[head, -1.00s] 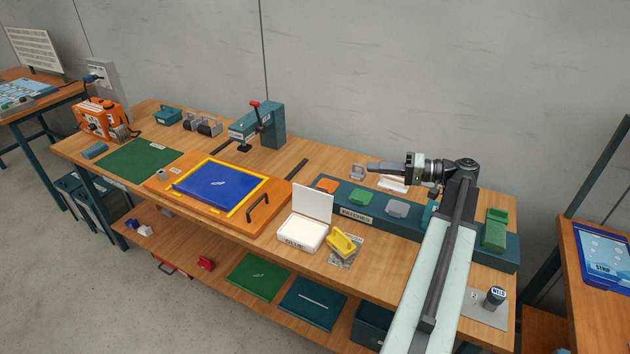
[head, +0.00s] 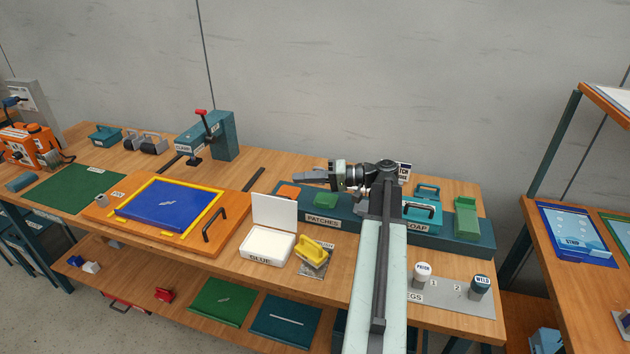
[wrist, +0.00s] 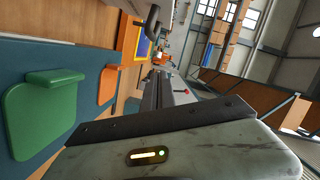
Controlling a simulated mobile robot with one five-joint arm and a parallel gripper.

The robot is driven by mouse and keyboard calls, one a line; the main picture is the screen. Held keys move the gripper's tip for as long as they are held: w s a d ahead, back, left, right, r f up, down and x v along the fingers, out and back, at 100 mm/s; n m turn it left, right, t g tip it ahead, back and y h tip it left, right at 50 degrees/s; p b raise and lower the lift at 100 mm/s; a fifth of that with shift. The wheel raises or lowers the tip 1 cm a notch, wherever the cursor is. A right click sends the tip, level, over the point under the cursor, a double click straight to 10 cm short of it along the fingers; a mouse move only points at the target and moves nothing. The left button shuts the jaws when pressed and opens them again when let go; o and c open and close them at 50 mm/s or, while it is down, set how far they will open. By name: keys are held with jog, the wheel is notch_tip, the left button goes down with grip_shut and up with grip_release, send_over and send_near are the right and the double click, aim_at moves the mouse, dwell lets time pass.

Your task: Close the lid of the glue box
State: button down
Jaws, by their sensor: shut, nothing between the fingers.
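The glue box (head: 267,247) is a white box with a "GLUE" label on its front, standing on the bench near its front edge. Its white lid (head: 274,212) stands open and upright at the back of the box. My gripper (head: 299,175) is shut and empty. It points left above the back of the bench, beyond the lid and a little to its right, apart from it. The wrist view shows the shut fingers (wrist: 165,88) seen sideways. The glue box does not show clearly in the wrist view.
A yellow-handled tool (head: 313,252) stands just right of the glue box. The orange board with a blue sheet (head: 165,207) lies to the left. The patches rack with a green patch (head: 325,201) is under my arm; it also shows in the wrist view (wrist: 45,115). A clamp press (head: 215,135) stands at the back.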

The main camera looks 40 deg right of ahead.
aim_at(277, 209)
jog(key=shift+x, duration=1.15)
jog(key=a, duration=0.1)
jog(key=s+a+f+b, duration=0.1)
jog(key=a+b, duration=0.1)
jog(key=shift+s+a+f, duration=0.2)
jog(key=shift+s+f, duration=0.1)
jog(key=shift+f, duration=0.1)
jog(key=shift+w, duration=0.1)
